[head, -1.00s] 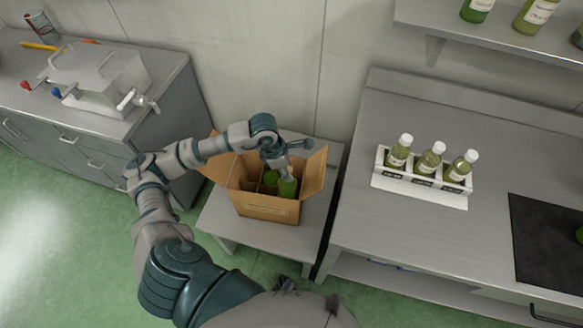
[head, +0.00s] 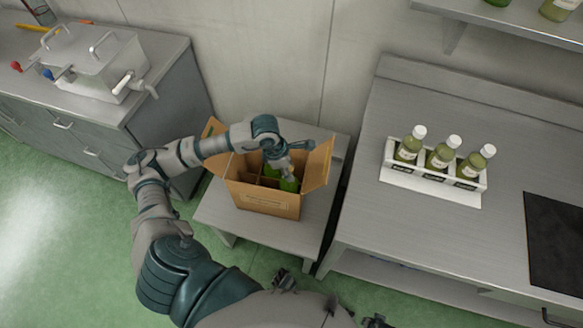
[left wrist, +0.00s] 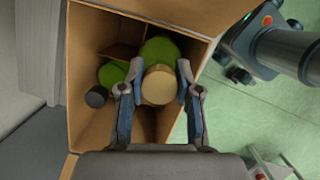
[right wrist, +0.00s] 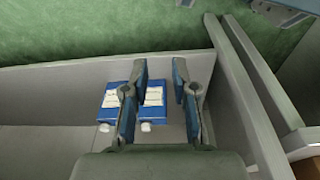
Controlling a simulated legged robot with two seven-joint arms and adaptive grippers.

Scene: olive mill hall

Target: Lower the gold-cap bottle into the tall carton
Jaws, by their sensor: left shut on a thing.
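The tall carton (head: 268,203) stands open on a low bench, its flaps spread outward. Inner dividers show in the left wrist view. My left gripper (head: 287,171) reaches down at the carton's right part. In the left wrist view its fingers (left wrist: 157,82) are shut on the gold-cap bottle (left wrist: 159,86), one on each side of the cap. The bottle's green body (head: 289,184) is inside the carton's mouth; its base is hidden. A second green bottle with a dark cap (left wrist: 97,97) is in the carton beside it. My right gripper (right wrist: 157,75) is open and empty.
The low bench (head: 222,217) stands between a grey cabinet (head: 160,110) and a metal counter (head: 365,205). A white rack (head: 430,188) with three white-capped bottles stands on the counter. Two blue-and-white boxes (right wrist: 153,97) lie near my right gripper.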

